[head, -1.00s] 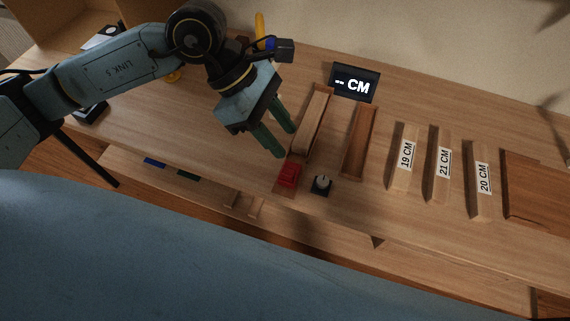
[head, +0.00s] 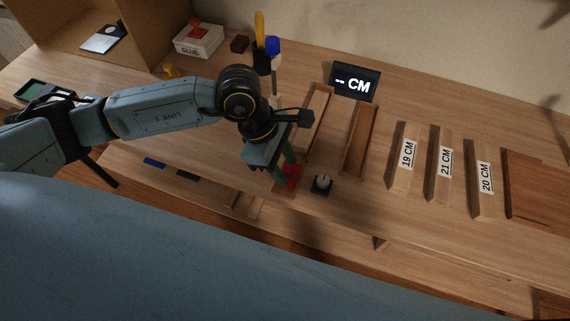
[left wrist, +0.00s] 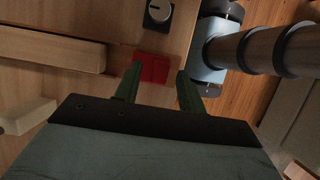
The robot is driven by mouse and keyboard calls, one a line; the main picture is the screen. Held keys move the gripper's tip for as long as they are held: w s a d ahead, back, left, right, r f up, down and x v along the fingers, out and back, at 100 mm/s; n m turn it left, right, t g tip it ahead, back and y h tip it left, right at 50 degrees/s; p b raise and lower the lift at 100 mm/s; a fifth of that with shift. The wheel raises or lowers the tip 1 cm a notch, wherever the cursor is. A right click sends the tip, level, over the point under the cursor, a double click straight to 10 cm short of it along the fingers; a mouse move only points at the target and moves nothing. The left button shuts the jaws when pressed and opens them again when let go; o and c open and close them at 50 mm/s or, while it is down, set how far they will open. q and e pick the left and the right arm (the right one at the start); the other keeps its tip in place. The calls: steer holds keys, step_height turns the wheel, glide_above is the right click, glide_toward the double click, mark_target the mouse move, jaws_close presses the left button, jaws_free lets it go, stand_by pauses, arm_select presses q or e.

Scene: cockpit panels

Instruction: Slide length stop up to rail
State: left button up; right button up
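The length stop appears to be the small red block (head: 292,174), at the near end of a wooden channel (head: 316,122) that I take for the rail. It also shows in the left wrist view (left wrist: 152,68). My left gripper (head: 285,176) is low over the red block, fingers pointing down. In the left wrist view its fingers (left wrist: 159,84) are apart, one toward each side of the block, with a clear gap on the right. Whether the left finger touches the block I cannot tell. The gripper hides part of the block in the head view. My right gripper is not in view.
A black knob (head: 321,184) sits just right of the red block. A second wooden channel (head: 360,140) and a display reading "-- CM" (head: 354,82) are close by. Labelled wooden pieces (head: 405,160) stand to the right. The table's front edge is near.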

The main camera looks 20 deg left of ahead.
arm_select(q)
steer(key=shift+d+f, duration=0.15)
steer(key=shift+f, duration=0.2)
jaws_close()
